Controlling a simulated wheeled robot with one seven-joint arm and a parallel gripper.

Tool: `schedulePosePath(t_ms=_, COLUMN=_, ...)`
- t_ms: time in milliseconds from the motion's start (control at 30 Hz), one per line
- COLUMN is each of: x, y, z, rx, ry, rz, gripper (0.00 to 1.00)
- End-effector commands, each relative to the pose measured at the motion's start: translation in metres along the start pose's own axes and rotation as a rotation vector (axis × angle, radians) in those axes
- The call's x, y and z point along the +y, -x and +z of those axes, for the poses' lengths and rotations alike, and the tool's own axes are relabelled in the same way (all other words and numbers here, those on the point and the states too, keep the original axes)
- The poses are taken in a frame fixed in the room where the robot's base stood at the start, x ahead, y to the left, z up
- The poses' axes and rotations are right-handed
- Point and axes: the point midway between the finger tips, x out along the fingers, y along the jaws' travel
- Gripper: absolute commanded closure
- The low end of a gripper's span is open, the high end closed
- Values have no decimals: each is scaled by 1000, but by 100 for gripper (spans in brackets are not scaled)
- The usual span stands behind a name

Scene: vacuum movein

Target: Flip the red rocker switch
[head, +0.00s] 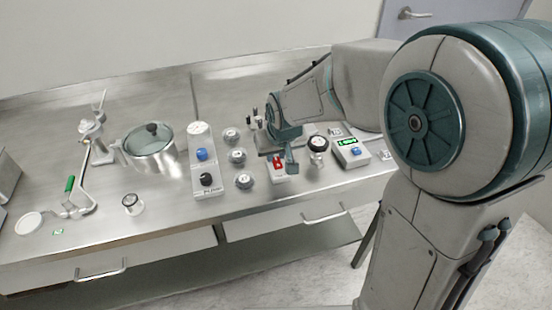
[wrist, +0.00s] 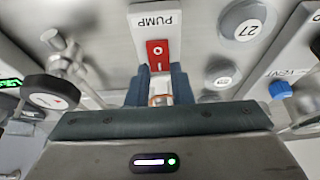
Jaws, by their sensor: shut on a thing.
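The red rocker switch (wrist: 157,54), marked with a circle and a bar, is set in a white housing (wrist: 153,20) labelled PUMP. In the head view the red switch (head: 278,161) shows just left of my gripper (head: 291,164), on the steel bench. In the wrist view my gripper (wrist: 160,88) has its two fingers on either side of the near end of the housing, with the red rocker just beyond the fingertips. The fingers look shut on the housing; the exact contact is hard to see. A small copper-coloured part shows between them.
Grey round knobs (head: 238,156) and a panel with blue and black knobs (head: 205,165) stand left. A black-topped gauge or knob (head: 318,144) and a box with a green display (head: 349,151) stand close on the right. A lidded pot (head: 150,148) stands farther left.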

Motion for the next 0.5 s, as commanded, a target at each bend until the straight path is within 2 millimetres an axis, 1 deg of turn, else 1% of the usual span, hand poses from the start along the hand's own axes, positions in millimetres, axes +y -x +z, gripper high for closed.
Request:
schedulePosePath(t_ms=300, x=0, y=2, z=-2, rx=9, ry=0, rz=-1, gripper=100)
schedulePosePath(t_ms=333, x=0, y=2, z=-2, rx=9, ry=0, rz=-1, gripper=77)
schedulePosePath(t_ms=367, x=0, y=2, z=-2, rx=9, ry=0, rz=-1, gripper=69)
schedulePosePath(t_ms=400, x=0, y=1, z=-2, rx=9, ry=1, rz=-1, gripper=58)
schedulePosePath(t_ms=500, x=0, y=1, z=-1, rx=7, ry=1, rz=-1, gripper=58)
